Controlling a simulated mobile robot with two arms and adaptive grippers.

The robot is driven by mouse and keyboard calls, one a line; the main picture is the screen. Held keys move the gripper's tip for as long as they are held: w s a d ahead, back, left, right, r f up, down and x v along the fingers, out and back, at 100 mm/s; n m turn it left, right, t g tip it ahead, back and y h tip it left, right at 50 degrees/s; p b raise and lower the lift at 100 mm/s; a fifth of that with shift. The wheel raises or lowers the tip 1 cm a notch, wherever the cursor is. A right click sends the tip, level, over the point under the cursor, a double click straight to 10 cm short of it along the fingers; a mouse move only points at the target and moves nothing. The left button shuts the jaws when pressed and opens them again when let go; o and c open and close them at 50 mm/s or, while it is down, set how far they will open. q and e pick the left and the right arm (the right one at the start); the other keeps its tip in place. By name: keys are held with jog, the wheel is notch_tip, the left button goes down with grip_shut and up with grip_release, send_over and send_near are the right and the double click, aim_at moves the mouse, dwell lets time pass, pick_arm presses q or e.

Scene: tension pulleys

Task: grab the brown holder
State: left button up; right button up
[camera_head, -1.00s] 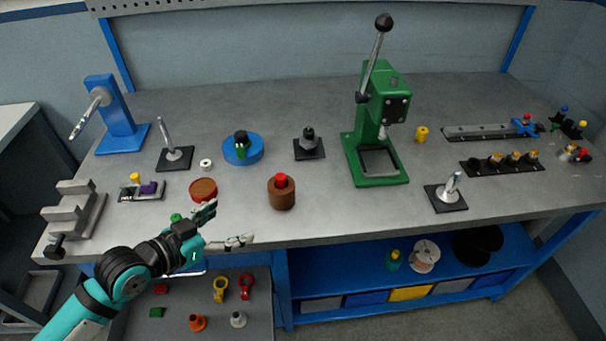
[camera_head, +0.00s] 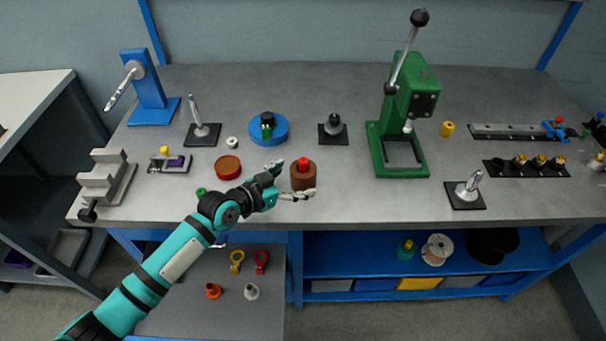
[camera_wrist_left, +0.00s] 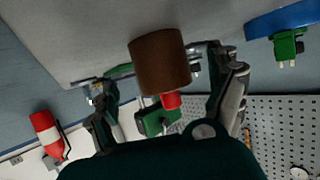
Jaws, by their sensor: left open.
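The brown holder (camera_head: 303,178) is a short brown cylinder with a red piece (camera_head: 303,163) in its top. It stands upright near the front edge of the bench, left of the green press. My left gripper (camera_head: 292,180) is open beside its left side, with one finger reaching in front of the holder. In the left wrist view the brown holder (camera_wrist_left: 160,62) appears upside down, in line with the gap between the spread fingers of my left gripper (camera_wrist_left: 170,95). I cannot tell whether a finger touches it. My right gripper is not in view.
A dark red dish (camera_head: 228,167) lies left of my gripper. A blue round base (camera_head: 268,138) and a black-based stand (camera_head: 333,132) are behind. The green press (camera_head: 402,135) stands to the right. Bare bench (camera_head: 390,205) lies right of the holder along the front edge.

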aim_at(303, 174)
pick_arm(q)
jog(key=x, duration=0.3)
jog(key=shift+w+d+r+p, duration=0.1)
jog(key=shift+w+d+p, duration=0.2)
jog(key=shift+w+p, duration=0.1)
jog(key=shift+w+d+f, duration=0.15)
jog(key=shift+w+f, duration=0.05)
jog(key=c, duration=0.9)
jog(key=shift+r, duration=0.1)
jog(key=c, duration=0.5)
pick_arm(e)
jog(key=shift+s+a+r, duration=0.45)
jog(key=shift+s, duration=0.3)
